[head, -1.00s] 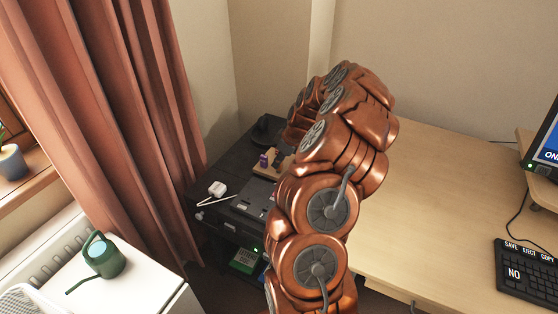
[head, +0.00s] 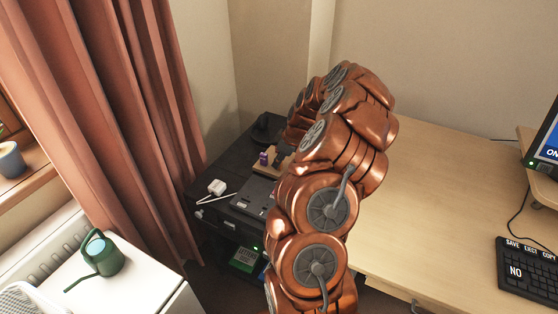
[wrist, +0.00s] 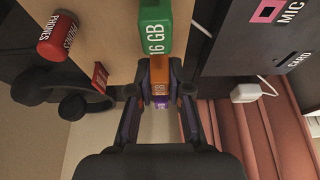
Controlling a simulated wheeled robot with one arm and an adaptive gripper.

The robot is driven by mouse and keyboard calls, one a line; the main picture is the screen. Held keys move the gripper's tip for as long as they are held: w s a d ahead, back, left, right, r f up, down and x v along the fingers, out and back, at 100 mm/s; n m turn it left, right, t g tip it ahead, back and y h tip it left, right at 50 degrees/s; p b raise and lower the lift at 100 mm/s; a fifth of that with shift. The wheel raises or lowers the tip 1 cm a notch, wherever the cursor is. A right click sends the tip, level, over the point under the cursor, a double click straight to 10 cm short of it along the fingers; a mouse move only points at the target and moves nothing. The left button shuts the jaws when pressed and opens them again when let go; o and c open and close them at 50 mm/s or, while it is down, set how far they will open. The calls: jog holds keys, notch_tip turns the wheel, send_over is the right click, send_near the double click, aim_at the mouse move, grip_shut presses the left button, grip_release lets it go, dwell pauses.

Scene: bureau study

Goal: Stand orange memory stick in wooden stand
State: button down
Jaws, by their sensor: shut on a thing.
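In the wrist view the orange memory stick (wrist: 159,73) is between the two dark fingers of my gripper (wrist: 162,101), which is shut on it. The wooden stand (wrist: 105,22) is the tan surface at the top of that view. A green stick marked 16 GB (wrist: 155,28) and a purple stick (wrist: 160,103) are in line with the orange one. In the head view the stand (head: 266,169) and the purple stick (head: 264,158) show left of my arm; the orange stick is hidden. I cannot tell whether the orange stick is seated in the stand.
A red PHONES can (wrist: 57,35), dark headphones (wrist: 65,92) and a small red piece (wrist: 100,77) lie to one side. A dark box marked MIC and CARD (wrist: 262,45) and a white plug (wrist: 245,92) are on the other. The pale desk (head: 430,190) has clear room.

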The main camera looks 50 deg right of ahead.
jog(key=shift+f, duration=0.15)
jog(key=c, duration=1)
grip_release()
jog(key=v, duration=1.2)
